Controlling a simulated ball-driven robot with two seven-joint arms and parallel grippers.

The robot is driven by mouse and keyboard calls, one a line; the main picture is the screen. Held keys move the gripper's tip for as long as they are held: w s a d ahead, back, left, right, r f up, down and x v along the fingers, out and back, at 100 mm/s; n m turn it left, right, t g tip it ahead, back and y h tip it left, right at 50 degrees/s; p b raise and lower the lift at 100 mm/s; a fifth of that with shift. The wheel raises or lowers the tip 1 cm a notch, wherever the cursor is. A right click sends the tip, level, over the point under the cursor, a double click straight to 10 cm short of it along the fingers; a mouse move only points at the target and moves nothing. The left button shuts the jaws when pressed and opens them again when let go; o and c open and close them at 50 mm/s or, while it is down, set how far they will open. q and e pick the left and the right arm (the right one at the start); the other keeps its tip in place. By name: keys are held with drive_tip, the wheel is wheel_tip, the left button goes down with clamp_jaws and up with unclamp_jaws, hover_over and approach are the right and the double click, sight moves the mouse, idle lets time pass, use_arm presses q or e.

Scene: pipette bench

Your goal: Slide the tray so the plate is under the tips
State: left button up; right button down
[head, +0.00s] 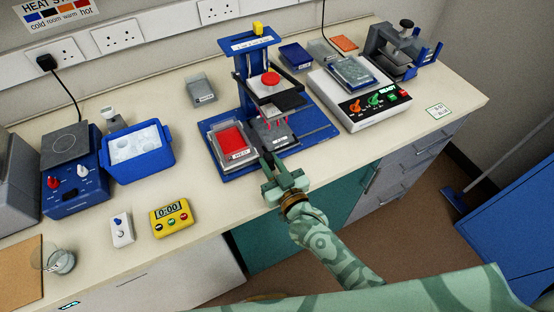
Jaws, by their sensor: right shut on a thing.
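A blue pipetting stand (244,85) with a red knob (271,78) stands on the bench. Pinkish-red tips (286,122) hang from its head. Below is a tray (248,158) on the blue base. A red plate (230,139) with a pale label sits on the left, beside the head rather than under it. A dark grey labelled section (275,137) lies to its right, under the tips. My right gripper (270,163) is at the tray's front edge, shut on what looks like the tray; its fingers partly hide the contact. My left gripper is not in view.
To the left are a blue ice box (137,152), a yellow timer (171,218), a blue hotplate (70,170) and a glass beaker (60,261). A white shaker (362,98) stands to the right. The blue base is bare at the right of the tray.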

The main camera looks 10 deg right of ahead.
drive_tip(key=shift+s+a+f, duration=0.1)
drive_tip(key=shift+s+a, duration=0.05)
drive_tip(key=shift+a, duration=0.05)
drive_tip(key=c, duration=1.3)
unclamp_jaws()
drive_tip(key=shift+a, duration=0.1)
drive_tip(key=shift+s, duration=0.1)
drive_tip(key=p+v, duration=0.1)
drive_tip(key=v, duration=1.5)
